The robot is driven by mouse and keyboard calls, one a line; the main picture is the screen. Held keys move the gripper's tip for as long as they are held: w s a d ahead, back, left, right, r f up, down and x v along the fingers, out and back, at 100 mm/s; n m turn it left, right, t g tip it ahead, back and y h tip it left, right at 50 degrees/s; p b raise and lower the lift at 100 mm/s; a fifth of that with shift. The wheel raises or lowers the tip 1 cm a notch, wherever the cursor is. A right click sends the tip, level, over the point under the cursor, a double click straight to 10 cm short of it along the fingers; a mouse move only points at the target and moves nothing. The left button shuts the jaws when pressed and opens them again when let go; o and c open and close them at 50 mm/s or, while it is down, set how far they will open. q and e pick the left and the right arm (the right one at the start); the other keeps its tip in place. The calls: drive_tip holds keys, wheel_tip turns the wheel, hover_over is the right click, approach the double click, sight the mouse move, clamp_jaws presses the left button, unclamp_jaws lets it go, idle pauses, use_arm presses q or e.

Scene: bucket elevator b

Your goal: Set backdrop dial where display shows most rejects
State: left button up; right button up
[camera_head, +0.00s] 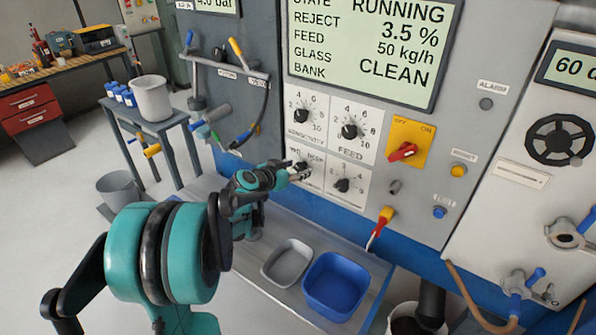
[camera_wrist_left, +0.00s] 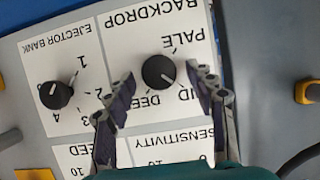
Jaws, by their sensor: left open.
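The display (camera_head: 372,50) reads RUNNING, REJECT 3.5 %, FEED 50 kg/h and CLEAN. The black backdrop dial (camera_wrist_left: 158,72) sits on a white plate with PALE, MID and DEEP marks, upside down in the left wrist view. Its white pointer line appears turned towards MID. In the head view the dial (camera_head: 302,166) is partly covered by my left gripper (camera_head: 299,173). In the left wrist view my left gripper (camera_wrist_left: 161,88) is open, with one finger on each side of the dial. Whether the fingers touch it I cannot tell. My right gripper is not in view.
Close by are the sensitivity dial (camera_head: 302,115), feed dial (camera_head: 349,131) and ejector bank dial (camera_head: 342,185). A red switch (camera_head: 403,151) on a yellow plate is to the right. Grey (camera_head: 287,263) and blue (camera_head: 335,285) bins stand on the ledge below.

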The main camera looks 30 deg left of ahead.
use_arm(q)
drive_tip(key=shift+w+f, duration=0.1)
drive_tip(key=shift+w, duration=0.2)
drive_tip(key=c, duration=1.1)
drive_tip(key=shift+c, duration=0.2)
